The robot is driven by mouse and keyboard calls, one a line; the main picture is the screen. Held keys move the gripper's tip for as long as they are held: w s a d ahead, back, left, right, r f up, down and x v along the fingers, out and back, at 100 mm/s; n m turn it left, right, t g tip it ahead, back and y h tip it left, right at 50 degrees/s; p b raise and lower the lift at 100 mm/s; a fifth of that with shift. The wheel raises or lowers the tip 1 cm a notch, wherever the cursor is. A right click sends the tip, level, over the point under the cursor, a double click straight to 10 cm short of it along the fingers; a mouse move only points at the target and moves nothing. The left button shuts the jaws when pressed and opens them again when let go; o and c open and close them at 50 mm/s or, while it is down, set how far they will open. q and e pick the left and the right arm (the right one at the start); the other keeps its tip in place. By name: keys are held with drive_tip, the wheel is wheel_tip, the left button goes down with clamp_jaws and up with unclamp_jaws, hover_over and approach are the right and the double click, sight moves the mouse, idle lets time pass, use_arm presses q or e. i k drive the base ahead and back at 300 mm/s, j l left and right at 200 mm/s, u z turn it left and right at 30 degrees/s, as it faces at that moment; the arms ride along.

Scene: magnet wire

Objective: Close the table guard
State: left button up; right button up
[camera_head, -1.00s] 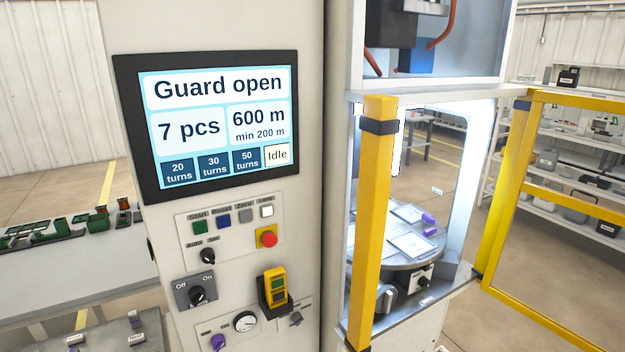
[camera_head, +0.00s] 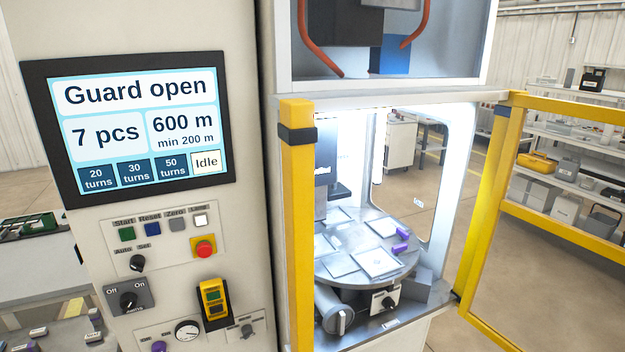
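The table guard (camera_head: 487,200) is a yellow-framed door on the right side of the machine opening. It stands swung outward, away from the yellow post (camera_head: 298,230) at the opening's left edge. The screen (camera_head: 137,130) reads "Guard open", "7 pcs", "600 m" and "Idle". Inside the lit opening is a round grey table (camera_head: 340,275) with flat white plates and purple parts on it. Neither of my grippers shows in this view.
A control panel with buttons, a red stop button (camera_head: 204,247) and a yellow device (camera_head: 213,302) lies below the screen. Shelves (camera_head: 570,135) with boxes and cases stand behind the guard at the right. A bench (camera_head: 40,265) is at the left edge.

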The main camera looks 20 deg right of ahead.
sight(497, 202)
drive_tip(key=k+l+u, duration=0.1)
drive_tip(key=l, duration=0.35)
drive_tip(key=k+l, duration=0.25)
drive_tip(key=l, duration=0.2)
drive_tip(key=k+l+u, duration=0.15)
drive_tip(key=l, duration=0.3)
drive_tip(key=k+l+u, duration=0.1)
drive_tip(key=l, duration=0.35)
drive_tip(key=k+l, duration=0.35)
drive_tip(key=k+l+u, duration=0.15)
drive_tip(key=l, duration=0.3)
drive_tip(key=k+l+u, duration=0.1)
drive_tip(key=k+l, duration=0.2)
drive_tip(key=l+u, duration=0.1)
drive_tip(key=l, duration=1.5)
drive_tip(key=i+l, duration=0.15)
drive_tip(key=l, duration=0.25)
drive_tip(key=u, duration=0.05)
